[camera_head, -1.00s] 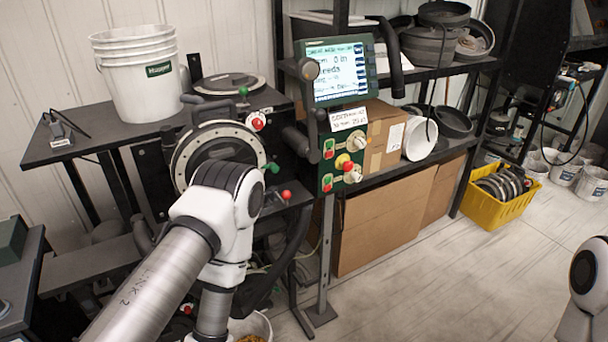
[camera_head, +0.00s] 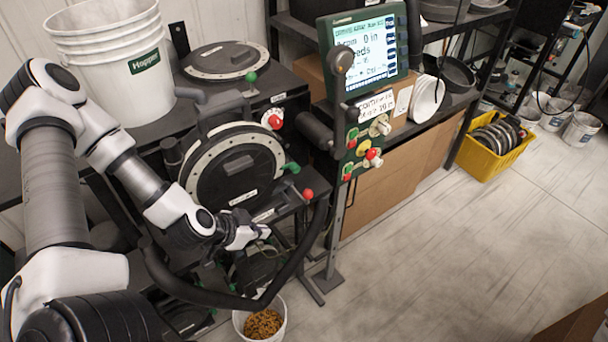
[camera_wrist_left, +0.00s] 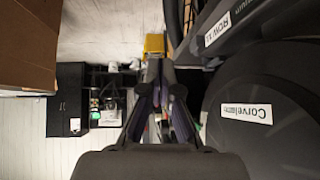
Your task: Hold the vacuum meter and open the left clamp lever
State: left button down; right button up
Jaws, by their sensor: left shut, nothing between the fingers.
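The vacuum meter (camera_head: 236,180) is a black round housing with a pale, bolted rim, mounted on the black stand. Lever ends with coloured balls surround it: a green ball (camera_head: 250,77) above, a red ball (camera_head: 275,121) at upper right, a green one (camera_head: 293,167) at right and a red one (camera_head: 308,194) at lower right. I cannot tell which is the left clamp lever. My left gripper (camera_head: 262,232) is shut and empty, just below the meter's lower edge. In the left wrist view its fingers (camera_wrist_left: 160,88) are together, with a dark round labelled housing (camera_wrist_left: 265,135) beside them.
A white hopper bucket (camera_head: 110,70) stands on the shelf at upper left. A screen (camera_head: 365,55) and button panel (camera_head: 365,150) stand right of the meter. A thick black hose loops beneath my gripper, above a seed bucket (camera_head: 240,322).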

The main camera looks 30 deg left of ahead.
pick_arm(q)
notch_tip(320, 180, up, 4)
jog(key=w+a+n+t+p, duration=0.1)
jog(key=w, duration=0.1)
jog(key=b, duration=0.6)
send_near(307, 201)
notch_tip(307, 201, down, 3)
jog(key=s, duration=0.3)
jog(key=w, duration=0.4)
jog(key=w+d, duration=0.1)
jog(key=w, duration=0.1)
jog(key=shift+w+f, duration=0.2)
jog(key=shift+f, duration=0.05)
jog(key=shift+a+f, duration=0.1)
pick_arm(e)
jog(key=f, duration=0.3)
jog(key=shift+d+f, duration=0.25)
jog(key=shift+f, duration=0.1)
